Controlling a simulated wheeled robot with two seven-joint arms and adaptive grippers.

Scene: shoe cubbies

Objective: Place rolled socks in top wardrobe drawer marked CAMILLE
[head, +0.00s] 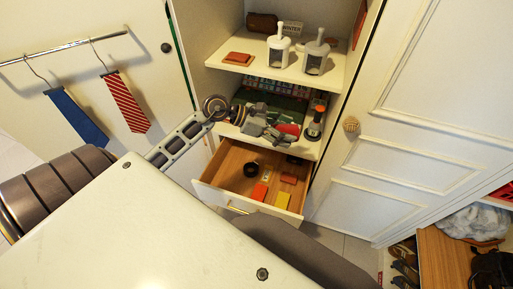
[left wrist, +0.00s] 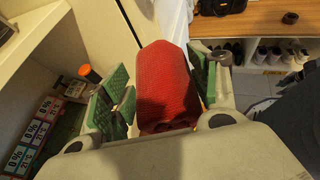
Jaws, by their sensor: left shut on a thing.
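My left gripper (head: 280,133) is in front of the lower shelf, above the open drawer. It is shut on a red rolled bundle, the rolled socks (head: 291,129). In the left wrist view the red textured socks (left wrist: 165,85) sit between the green finger pads. The wooden drawer (head: 217,196) is pulled out below the gripper and holds a dark round item (head: 250,170), a yellow item (head: 283,200) and several small orange and red items. I cannot read any CAMILLE mark on it. My right gripper is not in view.
The upper shelf (head: 265,68) holds two white dispensers and a brown case (head: 262,23). An orange-topped bottle (head: 316,122) stands on the lower shelf, right of the gripper. A closed white door (head: 430,130) is at right. Two ties hang at left. The drawer has bare floor between its items.

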